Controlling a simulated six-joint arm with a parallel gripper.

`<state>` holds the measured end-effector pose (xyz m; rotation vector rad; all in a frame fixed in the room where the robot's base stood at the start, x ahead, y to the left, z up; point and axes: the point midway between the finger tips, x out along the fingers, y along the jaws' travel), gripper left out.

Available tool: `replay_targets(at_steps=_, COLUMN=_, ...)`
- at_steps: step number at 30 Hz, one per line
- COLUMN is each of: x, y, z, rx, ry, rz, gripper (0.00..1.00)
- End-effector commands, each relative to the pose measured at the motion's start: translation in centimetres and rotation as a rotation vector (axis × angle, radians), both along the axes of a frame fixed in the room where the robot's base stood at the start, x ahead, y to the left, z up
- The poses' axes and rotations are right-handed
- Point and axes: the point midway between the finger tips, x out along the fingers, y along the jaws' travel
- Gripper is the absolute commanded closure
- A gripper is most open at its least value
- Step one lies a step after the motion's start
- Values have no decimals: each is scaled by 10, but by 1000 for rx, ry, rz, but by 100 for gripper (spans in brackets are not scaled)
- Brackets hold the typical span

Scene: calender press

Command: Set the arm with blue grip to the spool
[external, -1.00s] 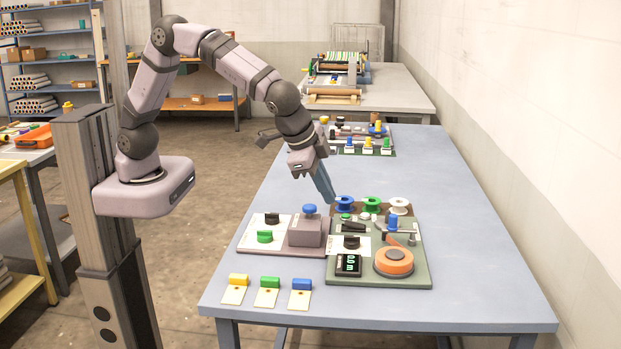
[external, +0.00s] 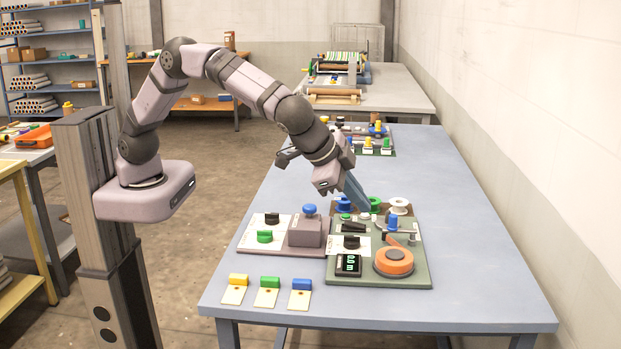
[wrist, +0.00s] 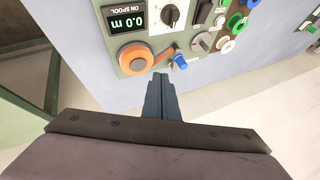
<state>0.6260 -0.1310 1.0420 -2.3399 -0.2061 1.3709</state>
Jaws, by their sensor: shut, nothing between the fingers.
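The blue grip (external: 393,222) stands upright on a short grey arm at the right side of the green panel (external: 420,276). In the wrist view the blue grip (wrist: 180,62) is just right of my fingertips. The orange spool (external: 394,268) with a grey hub lies flat at the panel's front right; it also shows in the wrist view (wrist: 136,68). A thin orange strip (wrist: 161,56) runs between the spool and the arm. My gripper (external: 366,208) is shut and empty, above the panel's back part and left of the blue grip, apparently not touching it.
Blue, green and white reels (external: 399,206) stand along the panel's back edge. A black knob (external: 351,242) and a display reading 0.0 m (external: 348,264) are at its left. A grey box with a blue button (external: 309,210) stands further left. The table front right is clear.

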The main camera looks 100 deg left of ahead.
Motion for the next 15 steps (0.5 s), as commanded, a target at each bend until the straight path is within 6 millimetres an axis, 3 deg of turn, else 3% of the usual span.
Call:
replay_targets(at_steps=8, x=13, y=10, z=-21, rx=2, ry=5, rz=2, gripper=100)
replay_targets(at_steps=15, x=34, y=24, z=-54, rx=2, ry=5, rz=2, gripper=100)
